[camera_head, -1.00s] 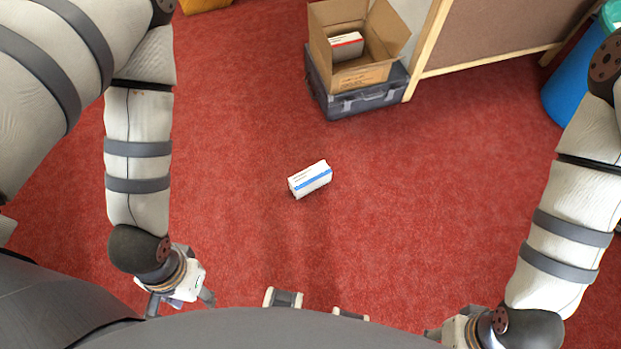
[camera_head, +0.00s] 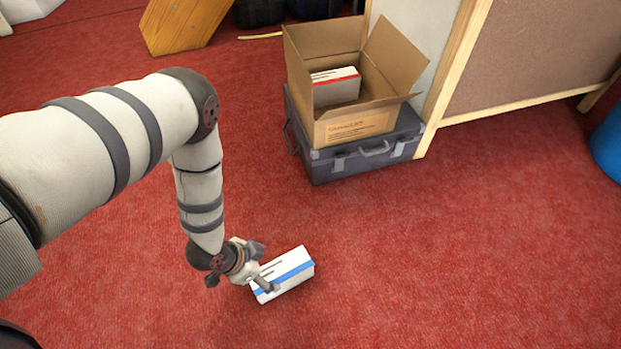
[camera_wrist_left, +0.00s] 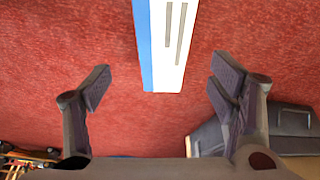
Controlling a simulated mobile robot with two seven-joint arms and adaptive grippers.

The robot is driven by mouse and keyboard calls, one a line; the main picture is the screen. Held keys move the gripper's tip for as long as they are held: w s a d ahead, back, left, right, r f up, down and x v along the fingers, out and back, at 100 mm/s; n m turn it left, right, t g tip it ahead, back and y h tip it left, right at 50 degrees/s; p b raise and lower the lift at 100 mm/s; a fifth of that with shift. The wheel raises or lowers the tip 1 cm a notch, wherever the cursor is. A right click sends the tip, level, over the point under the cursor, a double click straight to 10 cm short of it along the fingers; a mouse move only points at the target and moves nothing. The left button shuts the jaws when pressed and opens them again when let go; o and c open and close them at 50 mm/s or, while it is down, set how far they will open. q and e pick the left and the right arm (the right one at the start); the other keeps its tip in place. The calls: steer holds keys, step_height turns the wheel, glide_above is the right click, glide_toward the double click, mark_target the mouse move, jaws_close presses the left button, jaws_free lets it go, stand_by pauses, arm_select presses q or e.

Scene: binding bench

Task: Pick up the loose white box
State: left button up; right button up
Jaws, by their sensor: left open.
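The loose white box (camera_head: 290,270) with a blue stripe lies on the red carpet in the head view. My left gripper (camera_head: 264,267) is at the box's left end and partly covers it there. In the left wrist view the box (camera_wrist_left: 168,45) shows at the top centre, ahead of and between the spread fingers of the left gripper (camera_wrist_left: 160,88). The fingers are open, with carpet showing between them and the box. I cannot tell how high they are above the floor. My right gripper is not in view.
An open cardboard box (camera_head: 350,122) holding a white box with a red stripe (camera_head: 337,88) stands on a dark case (camera_head: 365,160). A wood-framed panel (camera_head: 540,55) is at right, a blue bin (camera_head: 607,145) at the edge. Carpet right of the loose box is clear.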

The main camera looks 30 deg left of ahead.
mark_target(279, 270)
arm_select(q)
steer(key=b+x, duration=0.1)
steer(key=x, duration=0.1)
steer(key=b+x, duration=0.1)
steer(key=x, duration=0.2)
steer(key=b+x, duration=0.1)
steer(key=x, duration=0.1)
steer(key=shift+w+a+f, duration=0.1)
steer(key=shift+w, duration=0.2)
steer(key=b+x, duration=0.3)
steer(key=x, duration=0.2)
steer(key=shift+f+b, duration=0.1)
steer(key=shift+b, duration=0.25)
steer(key=shift+w, duration=0.1)
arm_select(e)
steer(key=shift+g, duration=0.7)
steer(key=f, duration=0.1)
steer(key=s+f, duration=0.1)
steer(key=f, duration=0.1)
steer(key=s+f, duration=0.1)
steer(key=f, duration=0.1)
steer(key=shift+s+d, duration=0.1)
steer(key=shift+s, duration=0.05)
arm_select(q)
steer(key=c, duration=1.4)
